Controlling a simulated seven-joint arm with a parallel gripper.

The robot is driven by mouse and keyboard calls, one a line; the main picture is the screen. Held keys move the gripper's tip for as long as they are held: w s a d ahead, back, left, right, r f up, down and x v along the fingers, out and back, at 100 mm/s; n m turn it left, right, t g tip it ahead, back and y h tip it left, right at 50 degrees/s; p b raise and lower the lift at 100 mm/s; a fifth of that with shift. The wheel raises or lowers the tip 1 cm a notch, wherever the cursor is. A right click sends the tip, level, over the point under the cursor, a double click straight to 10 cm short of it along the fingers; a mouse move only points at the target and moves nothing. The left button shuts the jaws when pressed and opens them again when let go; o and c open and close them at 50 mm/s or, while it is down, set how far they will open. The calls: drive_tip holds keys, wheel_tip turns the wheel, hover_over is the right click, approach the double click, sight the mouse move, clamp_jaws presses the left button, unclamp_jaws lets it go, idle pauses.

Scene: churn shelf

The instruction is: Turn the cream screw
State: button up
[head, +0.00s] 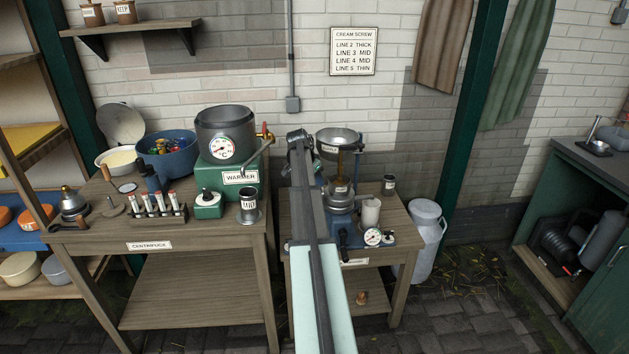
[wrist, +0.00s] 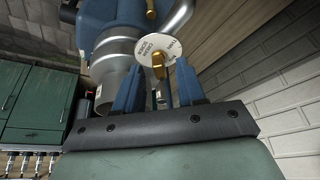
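I see no clear contact with the screw. In the head view my arm reaches up to the left side of the separator (head: 341,200), which has a steel bowl (head: 338,142) on top. My arm hides part of the separator, and I cannot make out the screw there.
A wall sign (head: 352,51) lists cream screw lines: 2 thick, 3 and 4 mid, 5 thin.

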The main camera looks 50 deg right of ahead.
drive_tip(key=v, duration=1.3)
drive_tip(key=shift+a+r, duration=0.2)
drive_tip(key=shift+r, duration=0.2)
drive_tip(key=shift+w, duration=0.1)
